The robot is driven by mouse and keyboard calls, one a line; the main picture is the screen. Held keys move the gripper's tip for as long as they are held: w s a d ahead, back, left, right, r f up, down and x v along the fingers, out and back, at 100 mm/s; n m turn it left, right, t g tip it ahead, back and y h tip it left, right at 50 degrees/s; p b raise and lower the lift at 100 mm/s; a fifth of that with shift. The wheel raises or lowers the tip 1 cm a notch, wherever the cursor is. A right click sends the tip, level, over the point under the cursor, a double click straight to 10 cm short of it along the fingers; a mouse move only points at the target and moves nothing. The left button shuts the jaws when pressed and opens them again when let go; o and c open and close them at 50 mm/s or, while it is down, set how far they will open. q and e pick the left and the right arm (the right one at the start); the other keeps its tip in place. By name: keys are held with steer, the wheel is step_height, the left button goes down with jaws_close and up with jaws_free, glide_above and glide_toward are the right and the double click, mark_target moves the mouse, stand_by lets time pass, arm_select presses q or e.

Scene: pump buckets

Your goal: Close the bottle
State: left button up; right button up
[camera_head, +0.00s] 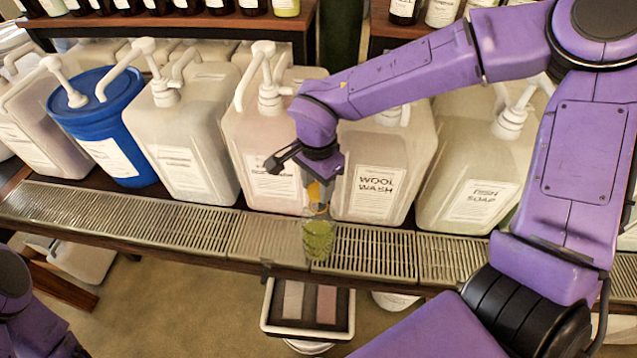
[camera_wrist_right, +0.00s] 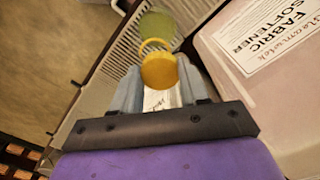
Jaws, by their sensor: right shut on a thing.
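A small green bottle (camera_head: 318,240) stands on the slatted metal grate at the front of the shelf. In the right wrist view the green bottle (camera_wrist_right: 158,22) shows beyond the fingertips. My right gripper (camera_head: 317,205) is just above the bottle, pointing down. It is shut on a round yellow cap (camera_wrist_right: 158,71), held between its two grey fingers. A yellow ring (camera_wrist_right: 154,44) shows between the cap and the green bottle; I cannot tell whether the cap touches the bottle. Of my left arm only a part shows at the lower left, and its gripper is out of view.
Large pump containers, including a WOOL WASH one (camera_head: 375,185), a blue bucket (camera_head: 105,130) and a SOAP one (camera_head: 478,190), stand close behind the grate (camera_head: 150,217). A tray (camera_head: 308,333) lies below. The grate is clear on both sides of the bottle.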

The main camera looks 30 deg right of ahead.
steer(key=shift+s+r, duration=0.2)
steer(key=shift+s, duration=0.35)
steer(key=shift+w+f, duration=0.25)
steer(key=shift+w, duration=0.05)
steer(key=shift+w+a+f, duration=0.15)
steer(key=shift+f, duration=0.1)
arm_select(q)
steer(key=shift+s, duration=0.3)
arm_select(e)
steer(key=shift+f, duration=0.25)
steer(key=shift+s+f, duration=0.3)
steer(key=shift+s, duration=0.05)
steer(key=shift+f, duration=0.15)
steer(key=shift+w, duration=0.1)
